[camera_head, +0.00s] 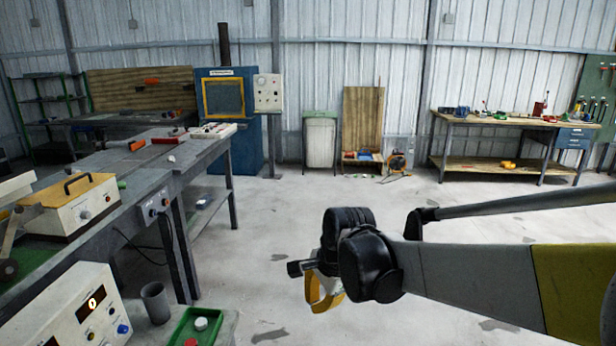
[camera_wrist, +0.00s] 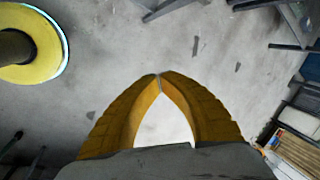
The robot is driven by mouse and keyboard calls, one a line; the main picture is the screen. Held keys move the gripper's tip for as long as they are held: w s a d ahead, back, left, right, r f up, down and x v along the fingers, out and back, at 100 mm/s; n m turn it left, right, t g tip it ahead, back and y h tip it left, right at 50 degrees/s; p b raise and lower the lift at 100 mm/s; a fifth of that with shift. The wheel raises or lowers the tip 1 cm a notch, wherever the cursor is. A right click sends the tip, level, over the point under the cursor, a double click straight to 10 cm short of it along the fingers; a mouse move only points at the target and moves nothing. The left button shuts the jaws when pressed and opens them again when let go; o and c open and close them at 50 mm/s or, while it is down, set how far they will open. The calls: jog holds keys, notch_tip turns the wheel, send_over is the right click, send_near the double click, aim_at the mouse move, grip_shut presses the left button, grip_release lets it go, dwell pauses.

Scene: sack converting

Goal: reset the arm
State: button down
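My arm reaches in from the right edge of the head view, with a grey and yellow link and black joints. My gripper (camera_head: 318,305) hangs at its end over bare floor, right of the long grey workbench. In the wrist view, the yellow fingers of my gripper (camera_wrist: 160,76) meet at their tips. Only floor shows in the gap between them, so it is shut and empty. The black wrist parts hide some of the gripper in the head view.
The long grey workbench (camera_head: 145,185) runs along the left. A white control box (camera_head: 75,312) and a green tray (camera_head: 183,328) stand at the lower left. A blue machine (camera_head: 247,145) and a wooden bench (camera_head: 495,122) stand at the back. The concrete floor (camera_head: 440,205) between is open.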

jog(key=s+d+r+n+t+h, duration=0.1)
jog(key=s+d+r+n+t, duration=0.1)
jog(key=s+d+n, duration=0.3)
jog(key=s+d+r+n+t+h, duration=0.1)
jog(key=s+d+n, duration=0.5)
jog(key=s+d, duration=0.6)
jog(key=s+r, duration=0.1)
jog(key=s, duration=0.1)
jog(key=shift+s+d+t, duration=0.2)
jog(key=shift+s+t, duration=0.1)
jog(key=shift+t, duration=0.1)
